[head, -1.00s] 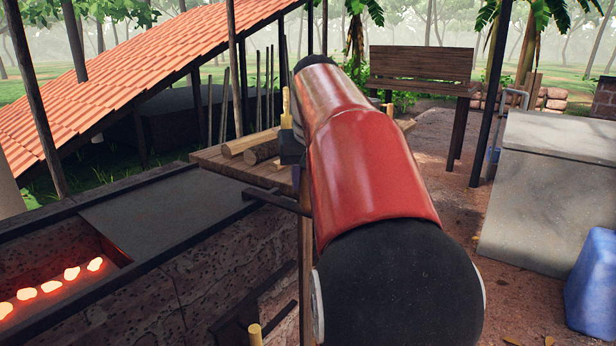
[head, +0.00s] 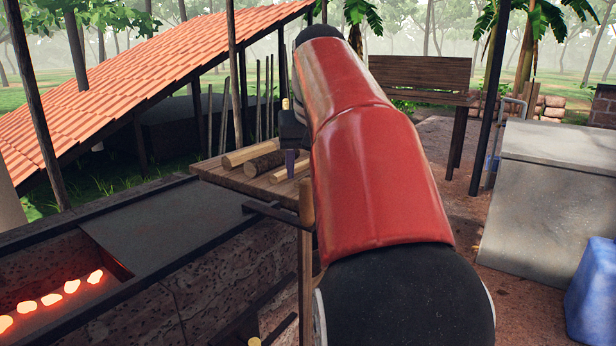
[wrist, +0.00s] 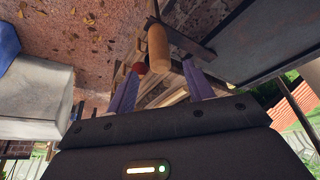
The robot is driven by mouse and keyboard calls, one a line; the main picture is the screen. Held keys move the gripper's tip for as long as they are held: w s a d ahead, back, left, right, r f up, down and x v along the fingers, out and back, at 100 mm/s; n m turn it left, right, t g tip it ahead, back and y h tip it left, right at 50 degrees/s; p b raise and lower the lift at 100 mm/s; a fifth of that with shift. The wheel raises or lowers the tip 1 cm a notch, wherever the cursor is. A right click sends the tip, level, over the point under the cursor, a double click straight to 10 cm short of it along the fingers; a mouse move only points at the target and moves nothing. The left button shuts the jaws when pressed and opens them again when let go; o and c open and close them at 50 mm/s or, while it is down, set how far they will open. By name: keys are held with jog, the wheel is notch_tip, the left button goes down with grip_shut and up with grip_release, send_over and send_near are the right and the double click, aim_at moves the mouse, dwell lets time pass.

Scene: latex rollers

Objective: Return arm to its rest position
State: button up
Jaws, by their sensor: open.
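My arm, red with black joints, fills the middle of the head view and reaches away from me. My gripper (head: 290,160) is at its far end, partly hidden by the arm, over or in front of a wooden shelf with logs. One purple finger shows there, pointing down. In the wrist view my gripper (wrist: 161,70) has its two purple fingers well apart, with nothing clearly held between them. A wooden post end (wrist: 157,48) shows beyond the fingertips; I cannot tell its distance.
The wooden shelf (head: 228,180) holds several logs beside the stone hearth (head: 200,285). Glowing coals (head: 55,298) lie in the hearth at left. A bench (head: 420,75) stands behind; a concrete block (head: 545,215) and blue container (head: 592,290) are at right. Open ground lies between.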

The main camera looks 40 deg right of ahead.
jog(key=shift+s+a+r, duration=0.1)
jog(key=shift+s+r, duration=0.05)
jog(key=shift+r, duration=0.25)
jog(key=s+a+f+n+y, duration=0.1)
jog(key=s+a+f+n, duration=0.1)
jog(key=s+a+f, duration=0.6)
jog(key=s+a+f+n+t+y, duration=0.1)
jog(key=s+a+f+n, duration=0.2)
jog(key=s+a+f, duration=0.5)
jog(key=a+f, duration=0.4)
jog(key=f, duration=0.4)
jog(key=shift+f, duration=0.2)
jog(key=shift+d, duration=0.15)
